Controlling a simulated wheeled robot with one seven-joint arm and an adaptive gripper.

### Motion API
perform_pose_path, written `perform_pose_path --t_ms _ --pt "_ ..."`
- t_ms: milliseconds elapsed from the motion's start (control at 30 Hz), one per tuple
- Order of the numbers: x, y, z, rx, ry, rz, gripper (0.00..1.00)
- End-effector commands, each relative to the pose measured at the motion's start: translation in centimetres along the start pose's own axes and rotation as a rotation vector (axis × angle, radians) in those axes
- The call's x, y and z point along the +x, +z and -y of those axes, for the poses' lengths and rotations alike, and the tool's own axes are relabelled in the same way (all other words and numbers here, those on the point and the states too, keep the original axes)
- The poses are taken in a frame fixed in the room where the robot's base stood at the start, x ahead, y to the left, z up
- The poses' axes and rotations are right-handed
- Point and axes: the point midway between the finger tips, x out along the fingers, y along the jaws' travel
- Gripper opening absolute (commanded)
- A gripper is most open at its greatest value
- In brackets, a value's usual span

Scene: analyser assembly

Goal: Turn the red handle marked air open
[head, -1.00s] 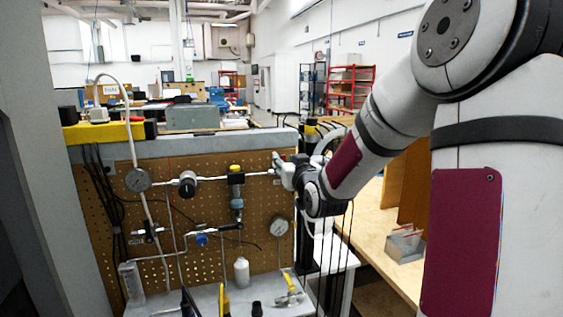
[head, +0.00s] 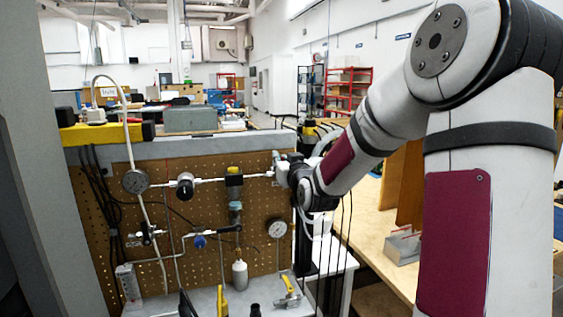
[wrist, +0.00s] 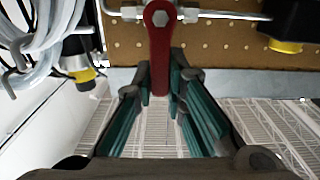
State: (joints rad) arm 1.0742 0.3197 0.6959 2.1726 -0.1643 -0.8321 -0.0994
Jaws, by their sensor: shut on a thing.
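The red handle (wrist: 160,48) hangs in the upper middle of the wrist view, fixed by a bolt at its top to a valve on the thin metal pipe (wrist: 222,15). Its long side runs up and down in that picture, across the pipe. My gripper (wrist: 161,82) has its teal-lined fingers on both sides of the handle's free end and is shut on it. In the head view my gripper (head: 283,166) is at the right end of the pegboard's upper pipe. There it hides the handle, and no marking on the handle is readable.
The pegboard (head: 205,262) carries gauges (head: 277,228), pipes and a black-and-yellow fitting (head: 235,177) left of my gripper. Coiled clear tubing (wrist: 45,35) is close beside the handle in the wrist view. A wooden bench (head: 375,230) stands to the right.

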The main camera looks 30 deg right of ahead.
Motion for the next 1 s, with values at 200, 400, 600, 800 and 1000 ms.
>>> perform_pose_path --t_ms 200,400,600,800,1000 --pt "0.1 0.1 0.5 -0.064 -0.001 -0.002 0.00" --pt "0.2 0.3 1.2 -0.199 -0.002 -0.003 0.00" --pt "0.2 0.7 2.2 -0.383 -0.001 -0.006 0.00" --pt "0.2 1.2 3.0 -0.568 0.000 -0.007 0.00" --pt "0.2 1.8 3.6 -0.746 0.001 -0.005 0.00"
